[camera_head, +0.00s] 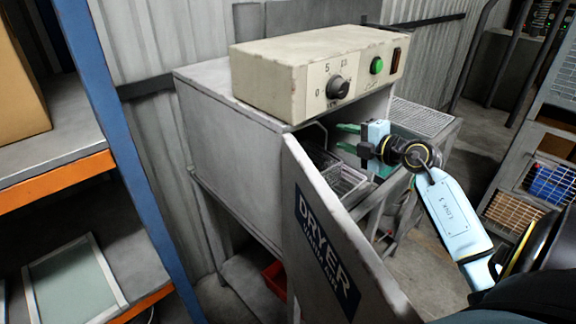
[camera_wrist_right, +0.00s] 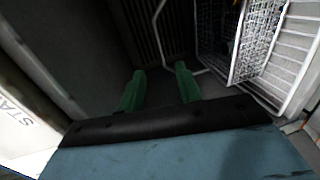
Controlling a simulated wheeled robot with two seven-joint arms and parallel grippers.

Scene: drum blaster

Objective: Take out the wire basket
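The wire basket (camera_head: 345,181) is inside the grey dryer cabinet (camera_head: 222,146), partly hidden by the open door. In the right wrist view the light wire mesh of the basket (camera_wrist_right: 258,42) is at the upper right. A bent wire (camera_wrist_right: 158,22) shows to its left; I cannot tell whether it belongs to the basket. My right gripper (camera_head: 341,137) is at the cabinet opening, above the visible basket part. Its green fingers (camera_wrist_right: 160,72) are apart with nothing between them, left of the mesh in the wrist view. My left gripper is out of view.
The dryer door (camera_head: 322,240) stands open toward the front. A control box (camera_head: 310,75) with a knob and green button sits on top of the cabinet. A blue and orange shelf (camera_head: 60,180) is at left. Wire-fronted crates (camera_head: 530,180) stand at right.

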